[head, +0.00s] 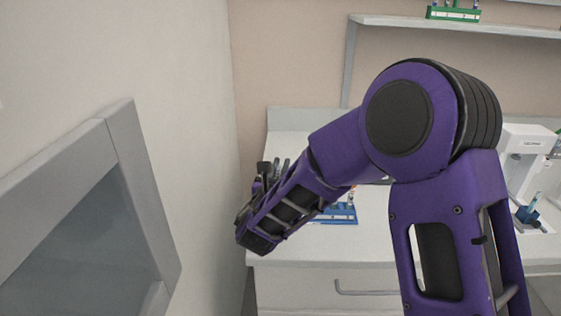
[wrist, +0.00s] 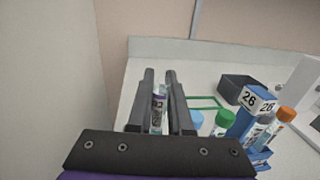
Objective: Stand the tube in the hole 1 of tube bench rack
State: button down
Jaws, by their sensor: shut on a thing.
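My gripper (wrist: 161,78) is shut on a clear tube (wrist: 158,107) with a printed label. The tube sits between the two dark fingers in the wrist view; its lower end is hidden by the gripper body. A blue rack (wrist: 256,103) marked 26 stands to the right of the fingers, apart from the held tube. It holds tubes with green and orange caps. In the head view, a blue rack (head: 338,215) lies low on the bench, partly hidden by my arm. My gripper (head: 276,167) is left of it, and the held tube cannot be made out there. Hole numbers cannot be read.
A green rack (head: 453,13) stands on the wall shelf. A white machine (head: 526,148) stands at right. The wall is close on the left.

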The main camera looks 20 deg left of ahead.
jog(key=shift+f, duration=0.45)
jog(key=shift+f+b, duration=0.1)
jog(key=shift+b, duration=0.95)
jog(key=shift+f+b, duration=0.8)
jog(key=shift+b, duration=0.6)
dwell(0.5)
jog(key=shift+f, duration=0.25)
jog(key=shift+f, duration=0.45)
dwell(0.3)
jog(key=c, duration=0.8)
grip_release()
jog(key=shift+o, duration=0.2)
